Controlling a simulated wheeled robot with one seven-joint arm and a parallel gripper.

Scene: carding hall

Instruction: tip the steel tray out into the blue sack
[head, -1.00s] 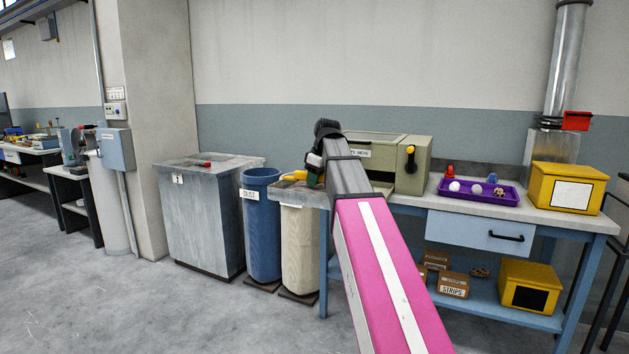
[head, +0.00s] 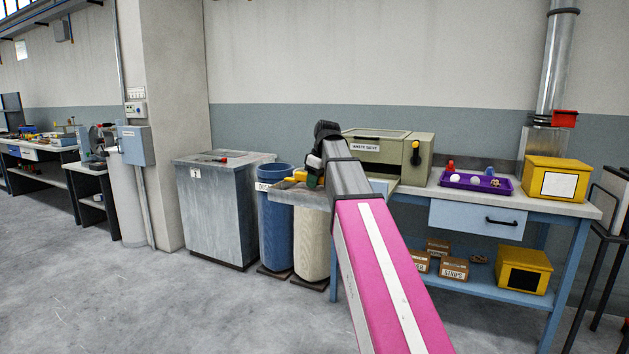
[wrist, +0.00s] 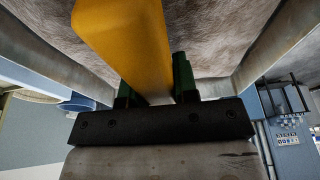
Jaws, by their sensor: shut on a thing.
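My gripper (head: 314,180) is shut on the yellow handle (wrist: 125,45) of the steel tray, its green fingers on both sides of it. The steel tray (head: 304,195) is held out level or nearly so, with grey-brown fluff (wrist: 212,30) lying between its walls in the wrist view. The blue sack (head: 275,235) stands open on the floor, with a white label partly covered by the tray. In the head view the tray overlaps the right part of the blue sack's mouth and hides the top of the cream sack (head: 311,245). The blue sack's inside is hidden.
A grey metal bin (head: 218,212) with a red-handled item on top stands left of the sacks. To the right is a blue workbench (head: 478,218) with a greenish box (head: 374,150), a purple tray (head: 476,184) and a yellow box (head: 557,178). The floor at left is clear.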

